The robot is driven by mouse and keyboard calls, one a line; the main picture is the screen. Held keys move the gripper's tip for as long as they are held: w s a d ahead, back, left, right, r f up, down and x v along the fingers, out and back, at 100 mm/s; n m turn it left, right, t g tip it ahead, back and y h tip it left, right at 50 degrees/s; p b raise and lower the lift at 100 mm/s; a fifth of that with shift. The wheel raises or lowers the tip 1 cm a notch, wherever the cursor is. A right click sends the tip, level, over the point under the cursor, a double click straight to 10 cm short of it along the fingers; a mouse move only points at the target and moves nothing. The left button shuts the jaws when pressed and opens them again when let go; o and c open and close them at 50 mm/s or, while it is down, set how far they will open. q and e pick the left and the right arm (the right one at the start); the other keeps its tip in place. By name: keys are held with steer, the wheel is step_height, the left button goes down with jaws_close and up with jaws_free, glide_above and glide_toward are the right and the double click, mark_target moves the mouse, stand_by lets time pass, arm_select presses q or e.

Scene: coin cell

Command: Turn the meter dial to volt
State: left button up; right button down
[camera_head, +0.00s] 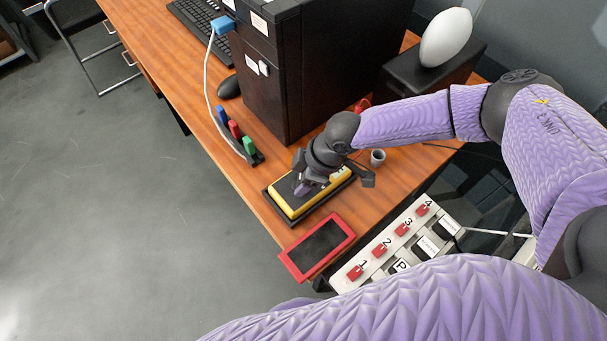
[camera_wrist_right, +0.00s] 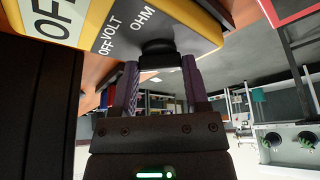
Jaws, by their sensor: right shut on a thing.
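The meter (camera_head: 291,208) is yellow with a dark face and lies on a black base near the table's front edge. In the right wrist view, the meter (camera_wrist_right: 203,40) shows the words OFF, VOLT and OHM beside its round black dial (camera_wrist_right: 158,47). A white panel on it shows large letters, partly cut off. My right gripper (camera_head: 304,186) is over the meter in the head view and covers the dial there. In the wrist view, the right gripper (camera_wrist_right: 161,68) is shut on the dial, one finger each side. The dial's pointer direction is unclear. My left gripper is out of view.
A red-framed dark tray (camera_head: 345,229) lies at the table corner. A rack with blue, red and green pieces (camera_head: 235,131) stands left of the meter. A black computer tower (camera_head: 290,70) is behind. A grey cup (camera_head: 377,158) and a numbered switch strip (camera_head: 341,283) are to the right.

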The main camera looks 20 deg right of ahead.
steer(key=shift+r+p, duration=0.1)
steer(key=shift+p, duration=0.25)
steer(key=m+p, duration=0.1)
steer(key=p, duration=0.1)
steer(key=m+t+h+p, duration=0.1)
steer(key=m+p, duration=0.3)
steer(key=p, duration=0.1)
steer(key=shift+s+a+r, duration=0.1)
steer(key=shift+s+r, duration=0.05)
steer(key=shift+s, duration=0.1)
steer(key=shift+m+t+h+p, duration=0.4)
steer(key=shift+m+h+p, duration=0.1)
steer(key=shift+m+p, duration=0.55)
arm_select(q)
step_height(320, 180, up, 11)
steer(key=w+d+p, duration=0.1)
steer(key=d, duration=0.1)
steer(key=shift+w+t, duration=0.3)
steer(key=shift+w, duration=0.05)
arm_select(e)
steer(key=shift+a+f+m+h, duration=0.1)
steer(key=shift+f+m+h, duration=0.2)
steer(key=shift+m, duration=0.55)
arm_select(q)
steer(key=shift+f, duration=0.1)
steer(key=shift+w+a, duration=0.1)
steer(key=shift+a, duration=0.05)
arm_select(e)
steer(key=shift+t, duration=0.3)
